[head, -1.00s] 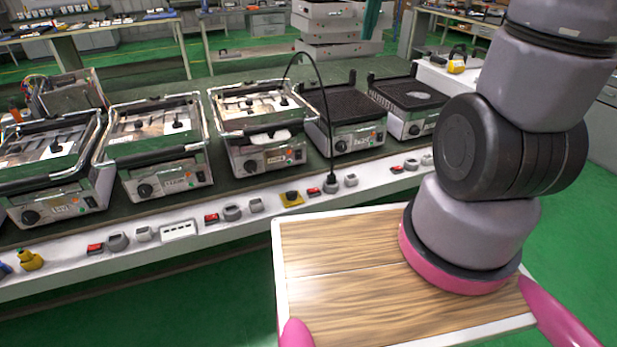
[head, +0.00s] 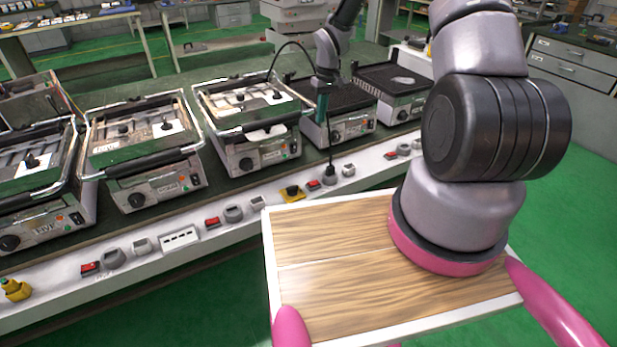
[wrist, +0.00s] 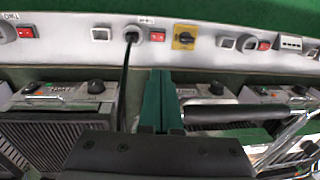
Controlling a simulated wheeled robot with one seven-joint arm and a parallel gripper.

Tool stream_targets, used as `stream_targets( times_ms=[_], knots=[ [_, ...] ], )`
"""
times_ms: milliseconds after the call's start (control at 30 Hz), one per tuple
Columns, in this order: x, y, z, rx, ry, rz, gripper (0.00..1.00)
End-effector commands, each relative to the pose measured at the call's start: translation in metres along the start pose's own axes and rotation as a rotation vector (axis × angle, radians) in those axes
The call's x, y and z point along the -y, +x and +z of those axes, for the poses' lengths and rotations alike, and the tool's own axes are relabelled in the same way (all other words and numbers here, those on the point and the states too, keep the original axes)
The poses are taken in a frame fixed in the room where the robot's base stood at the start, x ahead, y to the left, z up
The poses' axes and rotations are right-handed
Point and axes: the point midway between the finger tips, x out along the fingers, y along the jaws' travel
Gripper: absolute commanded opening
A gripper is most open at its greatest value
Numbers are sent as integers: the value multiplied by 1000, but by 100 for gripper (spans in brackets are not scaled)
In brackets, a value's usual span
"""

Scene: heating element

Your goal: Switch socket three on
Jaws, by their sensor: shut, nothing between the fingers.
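The white socket strip (head: 190,246) runs along the bench's front edge, with red switches beside grey round sockets. A black cable is plugged into one socket (head: 331,180), with a red switch (head: 313,184) beside it. In the wrist view, this plug (wrist: 132,36) and red switch (wrist: 157,37) lie beyond my fingertips. I cannot read which socket is number three or whether its switch is on. My gripper (head: 322,118) is shut and empty, with green fingers, above the bench near the cable. Its fingers also show in the wrist view (wrist: 161,88), apart from the strip.
Several contact grills, one of them nearby (head: 262,150), stand behind the strip. A yellow switch (head: 292,192) sits left of the cabled socket, and another red switch (head: 212,222) is further left. The black cable (wrist: 123,90) hangs close to my fingers. Green floor is clear in front.

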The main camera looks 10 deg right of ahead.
Motion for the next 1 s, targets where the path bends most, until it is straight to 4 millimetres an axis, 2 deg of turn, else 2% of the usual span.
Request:
stream_targets(
  times_ms=[33,167,533,667,767,1000],
  knots=[
    [0,10,-1,5,-4,-8,0],
    [1,22,-2,11,-13,-18,0],
    [1,24,-2,12,-16,-19,0],
    [2,32,-2,12,-16,-19,0],
    [2,47,-1,15,-16,-19,0],
    [3,98,0,15,-16,-20,0]
  ],
)
